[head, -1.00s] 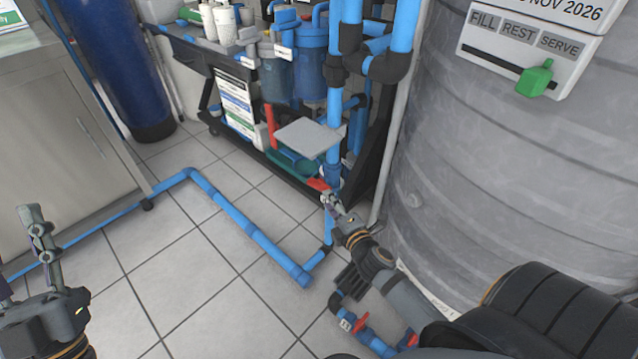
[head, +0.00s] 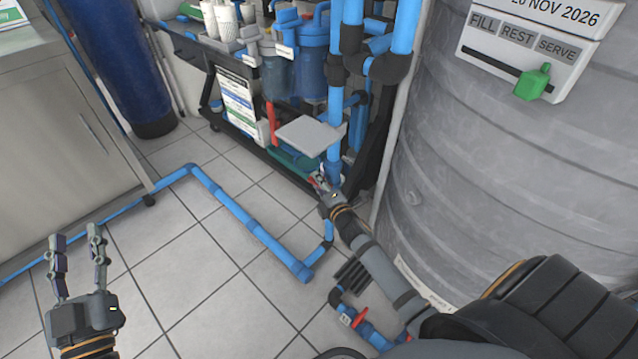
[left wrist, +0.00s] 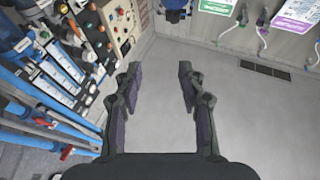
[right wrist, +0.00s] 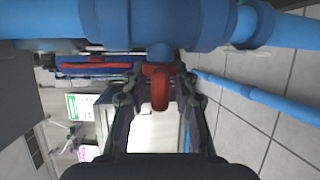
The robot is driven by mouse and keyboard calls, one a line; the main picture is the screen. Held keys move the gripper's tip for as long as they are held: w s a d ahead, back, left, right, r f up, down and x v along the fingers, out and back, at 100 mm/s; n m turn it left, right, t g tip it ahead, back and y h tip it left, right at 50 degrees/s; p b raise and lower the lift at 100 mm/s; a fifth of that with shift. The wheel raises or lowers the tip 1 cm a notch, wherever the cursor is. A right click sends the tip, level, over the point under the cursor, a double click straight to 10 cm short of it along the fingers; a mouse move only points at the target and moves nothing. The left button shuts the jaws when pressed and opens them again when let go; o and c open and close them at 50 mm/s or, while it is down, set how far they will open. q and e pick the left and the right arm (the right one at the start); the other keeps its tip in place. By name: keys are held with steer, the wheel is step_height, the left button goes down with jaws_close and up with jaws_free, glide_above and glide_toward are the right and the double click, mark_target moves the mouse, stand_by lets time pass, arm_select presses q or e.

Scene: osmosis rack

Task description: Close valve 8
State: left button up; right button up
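A red valve handle (right wrist: 160,88) hangs below a thick blue pipe (right wrist: 160,22) in the right wrist view. My right gripper (right wrist: 161,80) has its fingers on either side of this handle, with what looks like a small gap at each side. In the head view my right gripper (head: 318,180) is low at the front of the rack, by the upright blue pipe, and partly covers the handle there. I cannot read a number on this valve. My left gripper (head: 76,243) is open and empty above the floor at the left; its spread fingers also show in the left wrist view (left wrist: 160,75).
Another red-handled valve (head: 360,317) sits on a low blue pipe near my right arm. A grey tank (head: 480,190) stands close at the right. A blue pipe (head: 240,215) runs along the tiled floor. A grey plate (head: 308,136) juts out above my right gripper.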

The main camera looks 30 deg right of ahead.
jaws_close()
